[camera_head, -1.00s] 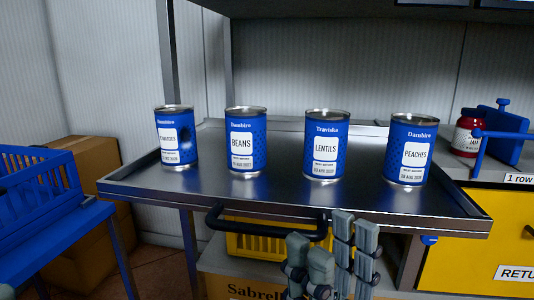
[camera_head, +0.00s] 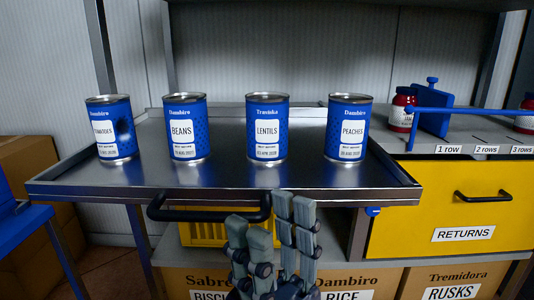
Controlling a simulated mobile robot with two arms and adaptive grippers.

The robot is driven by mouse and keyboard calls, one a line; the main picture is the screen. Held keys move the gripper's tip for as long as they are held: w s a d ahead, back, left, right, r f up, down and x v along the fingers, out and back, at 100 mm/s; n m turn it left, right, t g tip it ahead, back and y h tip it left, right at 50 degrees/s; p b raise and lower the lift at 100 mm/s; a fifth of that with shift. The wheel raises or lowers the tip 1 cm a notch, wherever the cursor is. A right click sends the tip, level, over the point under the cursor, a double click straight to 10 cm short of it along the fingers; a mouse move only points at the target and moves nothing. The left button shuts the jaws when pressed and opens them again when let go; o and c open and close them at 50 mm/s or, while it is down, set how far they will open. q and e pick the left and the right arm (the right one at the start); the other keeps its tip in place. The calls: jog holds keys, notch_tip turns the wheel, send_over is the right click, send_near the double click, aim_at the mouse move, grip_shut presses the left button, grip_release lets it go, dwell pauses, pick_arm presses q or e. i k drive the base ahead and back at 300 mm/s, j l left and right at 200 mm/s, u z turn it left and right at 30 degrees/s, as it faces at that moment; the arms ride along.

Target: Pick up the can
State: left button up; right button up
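Several blue cans stand upright in a row on a metal tray shelf (camera_head: 235,188). My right gripper (camera_head: 270,222) is in front of and below the tray's front edge, fingers pointing up, apart from all the cans. Its fingers are spread with nothing between them. My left gripper is out of view.
A black handle (camera_head: 210,214) juts from the tray's front. A yellow crate (camera_head: 203,234) and labelled cardboard boxes (camera_head: 455,277) are below. At right are a yellow returns drawer (camera_head: 470,225), red jars (camera_head: 402,110) and a blue divider (camera_head: 432,108). A blue table (camera_head: 22,218) is at left.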

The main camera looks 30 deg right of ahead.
aim_at(111, 116)
jog(key=l+z, duration=0.2)
jog(key=z, duration=0.15)
jog(key=l+z, duration=0.4)
jog(key=z, duration=0.25)
jog(key=k+u, duration=0.15)
jog(key=k, duration=0.25)
jog(key=i+u, duration=0.15)
jog(key=u, duration=0.2)
jog(key=i+u, duration=0.1)
jog(key=u, duration=0.3)
jog(key=i+l+u, duration=0.15)
jog(key=u, duration=0.2)
jog(key=k+l, duration=0.35)
jog(key=l, duration=0.3)
jog(key=k+l, duration=0.2)
jog(key=l, duration=0.1)
